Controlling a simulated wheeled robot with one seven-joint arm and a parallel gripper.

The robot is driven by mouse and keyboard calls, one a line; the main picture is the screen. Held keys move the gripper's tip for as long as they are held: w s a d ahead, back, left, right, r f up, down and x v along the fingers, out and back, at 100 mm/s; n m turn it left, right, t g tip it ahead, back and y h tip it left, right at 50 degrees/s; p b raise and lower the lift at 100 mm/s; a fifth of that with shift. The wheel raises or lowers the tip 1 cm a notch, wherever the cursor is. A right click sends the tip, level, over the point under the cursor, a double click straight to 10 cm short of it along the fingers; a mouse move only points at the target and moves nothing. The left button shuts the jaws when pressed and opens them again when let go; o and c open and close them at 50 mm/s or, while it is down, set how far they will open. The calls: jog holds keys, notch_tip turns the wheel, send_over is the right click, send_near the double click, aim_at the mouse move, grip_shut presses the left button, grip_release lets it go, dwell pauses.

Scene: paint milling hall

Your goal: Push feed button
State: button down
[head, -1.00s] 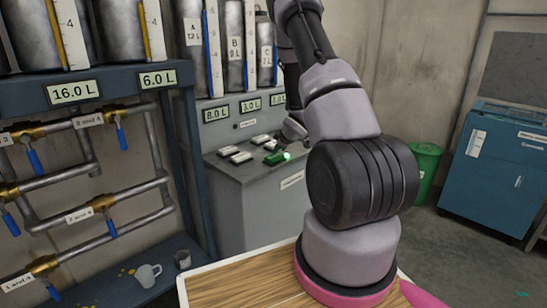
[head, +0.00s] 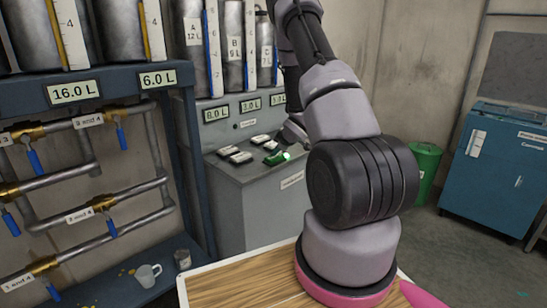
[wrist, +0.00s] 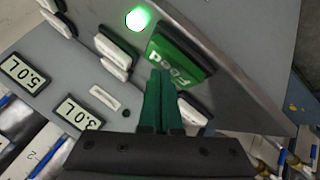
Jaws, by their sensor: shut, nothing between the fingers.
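The green feed button (wrist: 182,54), marked "Feed", is on the sloping grey panel in the wrist view. It also shows on the panel in the head view (head: 274,159), with a lit green lamp (wrist: 138,18) beside it. My gripper (wrist: 161,76) is shut and empty, its fingertips at the button's near edge in the wrist view. I cannot tell whether they touch it. In the head view the gripper is mostly hidden behind my arm, close above the button.
Several white buttons (head: 240,157) sit beside the green one. Litre displays (head: 216,112) and cylinders labelled A, B and C stand behind the panel. A pipe rack (head: 90,185) with blue-handled valves is at left, and a green bin (head: 426,165) at right.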

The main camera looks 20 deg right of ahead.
aim_at(276, 157)
jog(key=shift+f, duration=0.1)
dwell(0.5)
jog(key=shift+r, duration=0.6)
jog(key=shift+r, duration=3)
